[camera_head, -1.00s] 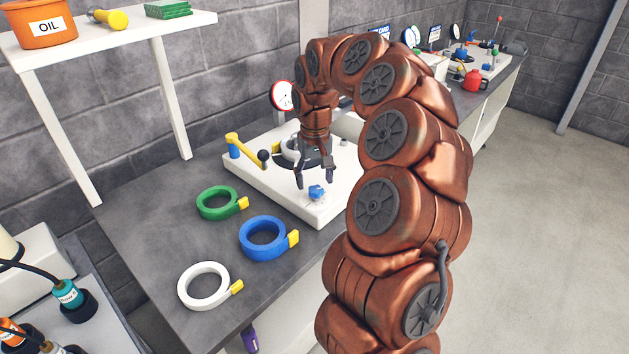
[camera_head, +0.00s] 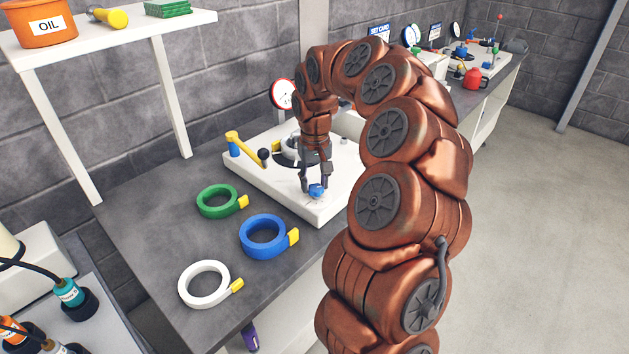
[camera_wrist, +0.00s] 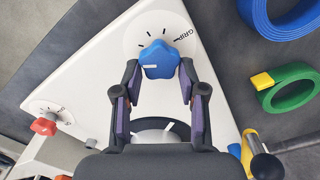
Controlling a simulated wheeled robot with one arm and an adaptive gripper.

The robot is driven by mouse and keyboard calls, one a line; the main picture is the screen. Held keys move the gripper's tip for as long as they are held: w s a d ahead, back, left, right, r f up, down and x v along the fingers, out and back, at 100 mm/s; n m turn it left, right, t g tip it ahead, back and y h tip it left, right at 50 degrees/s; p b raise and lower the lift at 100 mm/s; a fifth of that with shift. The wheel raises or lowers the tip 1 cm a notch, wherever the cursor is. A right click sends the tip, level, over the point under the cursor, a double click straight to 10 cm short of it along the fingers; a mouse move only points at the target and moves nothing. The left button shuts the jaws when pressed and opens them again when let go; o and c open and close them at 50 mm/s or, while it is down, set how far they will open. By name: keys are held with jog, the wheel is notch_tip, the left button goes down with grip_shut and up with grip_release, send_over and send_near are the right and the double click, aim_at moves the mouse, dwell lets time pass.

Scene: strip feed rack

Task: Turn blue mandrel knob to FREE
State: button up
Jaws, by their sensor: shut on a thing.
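The blue mandrel knob (camera_head: 316,191) sits near the front corner of the white panel (camera_head: 290,195). In the wrist view the blue knob (camera_wrist: 160,58) stands on a round white dial (camera_wrist: 150,25) with tick marks and the word GRIP at its right. I cannot read FREE on the dial. My gripper (camera_head: 316,188) points down at the knob and is shut on it. In the wrist view my gripper's fingers (camera_wrist: 158,80) lie on both sides of the knob, with purple pads inside. The knob's pointer direction is hard to tell.
Green (camera_head: 217,203), blue (camera_head: 263,238) and white (camera_head: 203,285) strip coils lie on the dark bench left of the panel. A yellow lever (camera_head: 245,147) is on the panel's left. A red knob (camera_wrist: 43,127) with its own dial shows in the wrist view.

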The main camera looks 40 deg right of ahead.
aim_at(313, 185)
jog(key=shift+n, duration=0.4)
jog(key=shift+a+n, duration=0.15)
jog(key=shift+n, duration=1.15)
jog(key=shift+a+n, duration=0.1)
jog(key=shift+n, duration=1.2)
jog(key=shift+r, duration=0.1)
jog(key=o, duration=1.1)
jog(key=shift+o, duration=0.2)
notch_tip(313, 185, up, 12)
